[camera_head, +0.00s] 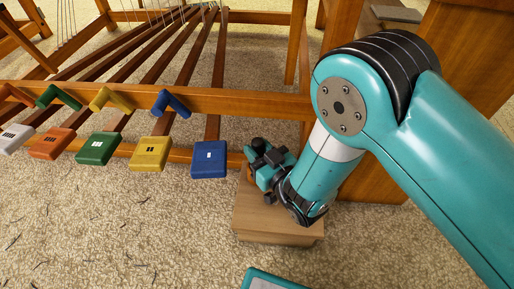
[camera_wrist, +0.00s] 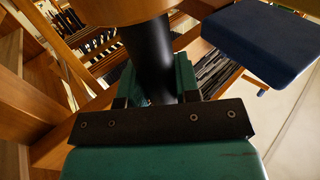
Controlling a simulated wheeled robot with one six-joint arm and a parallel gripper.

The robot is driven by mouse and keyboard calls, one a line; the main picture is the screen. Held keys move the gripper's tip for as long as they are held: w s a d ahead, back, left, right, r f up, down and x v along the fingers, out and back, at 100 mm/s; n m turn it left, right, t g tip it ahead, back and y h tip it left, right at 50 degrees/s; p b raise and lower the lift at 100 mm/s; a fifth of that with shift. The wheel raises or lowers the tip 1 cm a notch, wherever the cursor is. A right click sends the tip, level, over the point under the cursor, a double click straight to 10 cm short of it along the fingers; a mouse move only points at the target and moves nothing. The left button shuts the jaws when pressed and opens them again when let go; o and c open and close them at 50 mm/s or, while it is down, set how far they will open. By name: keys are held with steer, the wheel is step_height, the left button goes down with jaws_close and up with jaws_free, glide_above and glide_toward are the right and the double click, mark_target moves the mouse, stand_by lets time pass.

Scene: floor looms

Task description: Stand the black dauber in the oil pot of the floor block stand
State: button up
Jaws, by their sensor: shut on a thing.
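My gripper (camera_head: 264,172) is low over the wooden floor block stand (camera_head: 277,228), beside the loom's front rail. In the wrist view my gripper (camera_wrist: 155,88) is shut on the black dauber (camera_wrist: 150,58), a dark cylinder between the teal fingers. The dauber's upper end in that view meets a rounded brown piece (camera_wrist: 122,14); I cannot tell whether this belongs to the dauber or is a separate thing. In the head view my gripper and wrist cover the back of the stand, and I cannot make out the oil pot or the dauber there.
A blue pedal (camera_head: 209,160) is just left of my gripper and shows at upper right in the wrist view (camera_wrist: 262,40). Yellow (camera_head: 150,154), green (camera_head: 98,149) and other pedals line the left. The loom rail (camera_head: 230,103) runs behind.

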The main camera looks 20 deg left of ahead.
steer(key=o, duration=1)
